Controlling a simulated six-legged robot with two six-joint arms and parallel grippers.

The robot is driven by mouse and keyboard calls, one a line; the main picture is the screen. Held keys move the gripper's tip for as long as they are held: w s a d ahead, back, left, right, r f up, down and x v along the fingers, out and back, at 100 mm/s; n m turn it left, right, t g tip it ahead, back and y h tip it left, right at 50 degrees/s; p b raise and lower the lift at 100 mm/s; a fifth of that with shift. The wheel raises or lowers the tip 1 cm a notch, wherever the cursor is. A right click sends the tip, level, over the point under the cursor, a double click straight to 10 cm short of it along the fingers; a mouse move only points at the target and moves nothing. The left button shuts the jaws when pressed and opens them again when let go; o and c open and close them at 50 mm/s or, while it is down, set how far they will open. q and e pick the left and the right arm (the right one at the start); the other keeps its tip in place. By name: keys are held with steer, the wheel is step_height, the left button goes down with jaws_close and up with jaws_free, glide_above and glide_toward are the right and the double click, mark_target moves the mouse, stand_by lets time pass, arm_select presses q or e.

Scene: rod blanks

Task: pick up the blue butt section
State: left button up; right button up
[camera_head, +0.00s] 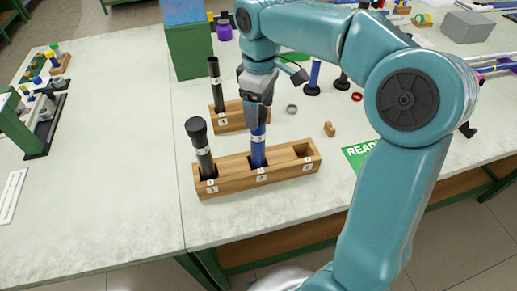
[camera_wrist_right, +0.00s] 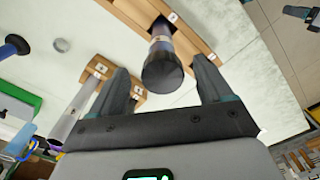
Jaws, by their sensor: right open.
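The blue butt section (camera_head: 258,150) stands upright in the middle slot of the front wooden rack (camera_head: 235,181). My right gripper (camera_head: 257,103) is above it, pointing down, and hides its top in the head view. The fingers are open, with a gap on each side of the section. My left gripper is not in view.
A black-capped dark rod (camera_head: 204,158) stands in the rack's left slot; the right slot (camera_head: 304,151) is empty. Behind is a smaller rack (camera_head: 232,123) with a dark rod (camera_head: 215,80). A grey ring (camera_head: 292,108) and small wooden block (camera_head: 330,129) lie to the right.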

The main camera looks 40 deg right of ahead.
mark_target(257, 137)
steer(key=f, duration=0.3)
steer(key=shift+w+a+f, duration=0.15)
steer(key=shift+a+f, duration=0.05)
steer(key=c, duration=1.2)
steer(key=shift+r, duration=0.1)
steer(key=shift+c, duration=1.3)
